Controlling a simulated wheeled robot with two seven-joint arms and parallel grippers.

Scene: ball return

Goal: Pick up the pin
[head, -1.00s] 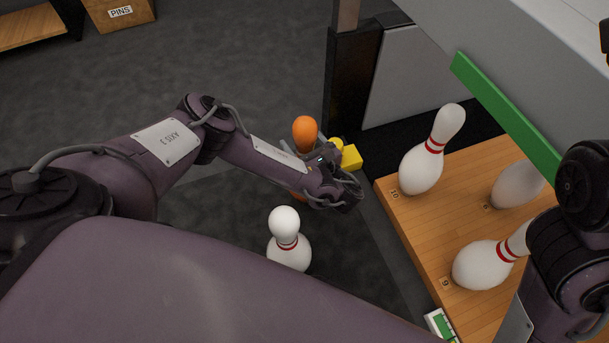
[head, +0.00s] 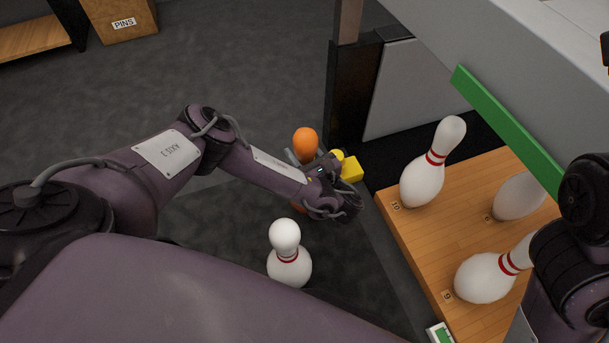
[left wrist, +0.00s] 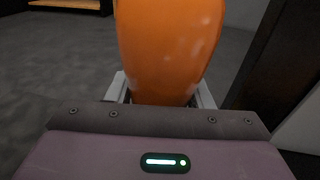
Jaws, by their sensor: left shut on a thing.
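An orange pin (head: 305,141) stands on the dark floor left of the wooden deck, and my left gripper (head: 303,160) is around it. In the left wrist view the orange pin (left wrist: 168,45) fills the space between the two light finger pads. My left gripper (left wrist: 164,92) is shut on it. A white pin with red bands (head: 288,255) stands upright on the floor nearer to me. I cannot see clearly whether the orange pin's base touches the floor. My right arm shows at the right edge, but its gripper is not in view.
Several white pins, one of them (head: 423,178) upright, are on the wooden deck (head: 425,245). A yellow object (head: 350,168) is just right of my left gripper. A dark post (head: 350,90) and a green bar (head: 505,128) are behind. A PINS box (head: 122,25) stands far left.

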